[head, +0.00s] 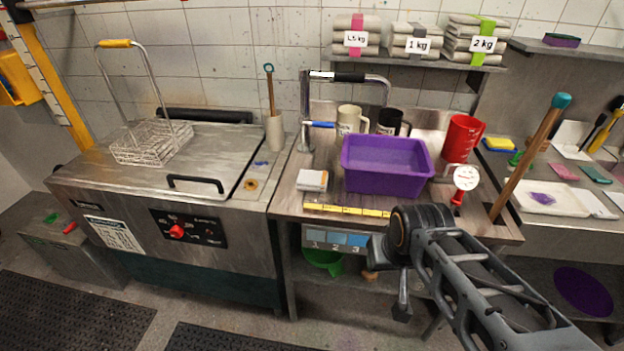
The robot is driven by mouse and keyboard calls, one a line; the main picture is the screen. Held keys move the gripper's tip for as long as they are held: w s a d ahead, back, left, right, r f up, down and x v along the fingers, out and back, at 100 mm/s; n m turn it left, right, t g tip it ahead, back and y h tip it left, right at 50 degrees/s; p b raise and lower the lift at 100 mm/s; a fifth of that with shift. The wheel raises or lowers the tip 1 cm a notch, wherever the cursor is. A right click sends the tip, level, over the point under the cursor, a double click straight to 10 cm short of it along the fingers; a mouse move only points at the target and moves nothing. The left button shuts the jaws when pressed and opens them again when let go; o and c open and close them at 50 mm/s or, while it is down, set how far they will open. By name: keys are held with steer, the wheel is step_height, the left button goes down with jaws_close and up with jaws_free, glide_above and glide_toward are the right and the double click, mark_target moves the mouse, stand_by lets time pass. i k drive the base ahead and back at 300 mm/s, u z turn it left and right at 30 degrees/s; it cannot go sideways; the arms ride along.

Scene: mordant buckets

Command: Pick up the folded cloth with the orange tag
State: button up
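A small white folded cloth (311,180) lies on the steel counter (290,205), left of the purple tub (385,185). An orange strip shows along its right side, which looks like the tag. My gripper (402,308) hangs in front of the counter, below and to the right of the cloth and well apart from it. I see the gripper from the side and small, so the gap between its fingers is unclear.
A yellow strip (345,210) runs along the counter's front. Two mugs stand behind the tub, with a red jug (463,138) to its right. A wooden pole (528,155) leans at the right. A steel vat with a wire basket (152,142) stands left. Bare counter surrounds the cloth.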

mark_target(313, 181)
steer(key=k, duration=0.35)
steer(key=u, duration=1.3)
steer(key=i, duration=1.45)
steer(key=u, duration=0.15)
